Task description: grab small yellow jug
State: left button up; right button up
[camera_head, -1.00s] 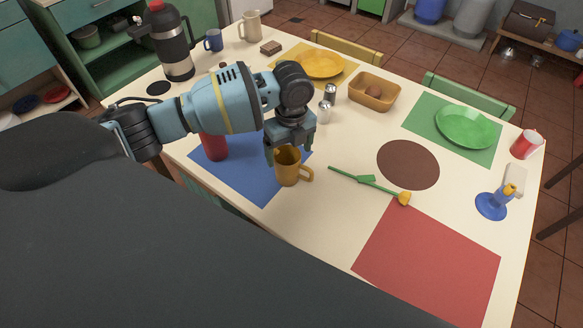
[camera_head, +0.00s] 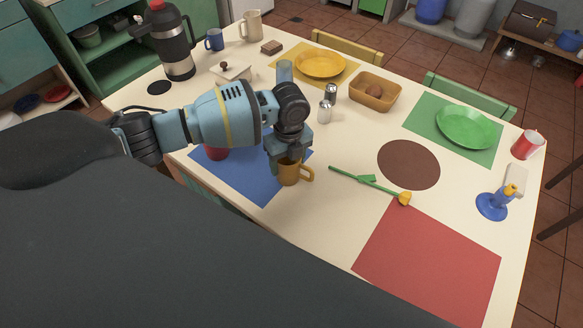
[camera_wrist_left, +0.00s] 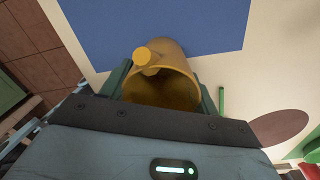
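The small yellow jug (camera_head: 289,175), mug-shaped with a side handle, stands upright at the right edge of the blue placemat (camera_head: 248,185). My left gripper (camera_head: 287,162) is lowered over it from above, with its fingers on either side of the jug's upper part. In the left wrist view, the jug (camera_wrist_left: 166,68) shows its open mouth between the two spread fingers, with its handle pointing up in the picture. The fingers are close to its walls; I cannot make out firm contact. My right gripper is not in view.
A red cup (camera_head: 216,153) stands behind my left arm on the blue mat. A green-stemmed flower (camera_head: 368,181) lies right of the jug. Salt and pepper shakers (camera_head: 325,108) stand behind the gripper. The red placemat (camera_head: 430,262) is bare.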

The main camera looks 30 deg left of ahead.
pick_arm(q)
jog(key=c, duration=0.5)
jog(key=shift+o, duration=0.2)
jog(key=shift+r, duration=0.85)
jog(key=s+a+r, duration=0.1)
jog(key=s+a, duration=0.1)
jog(key=s, duration=0.5)
jog(key=s+a+r+p, duration=0.1)
jog(key=s+a+r, duration=0.1)
jog(key=s, duration=0.6)
jog(key=shift+s+a+r, duration=0.15)
jog(key=shift+s+a, duration=0.05)
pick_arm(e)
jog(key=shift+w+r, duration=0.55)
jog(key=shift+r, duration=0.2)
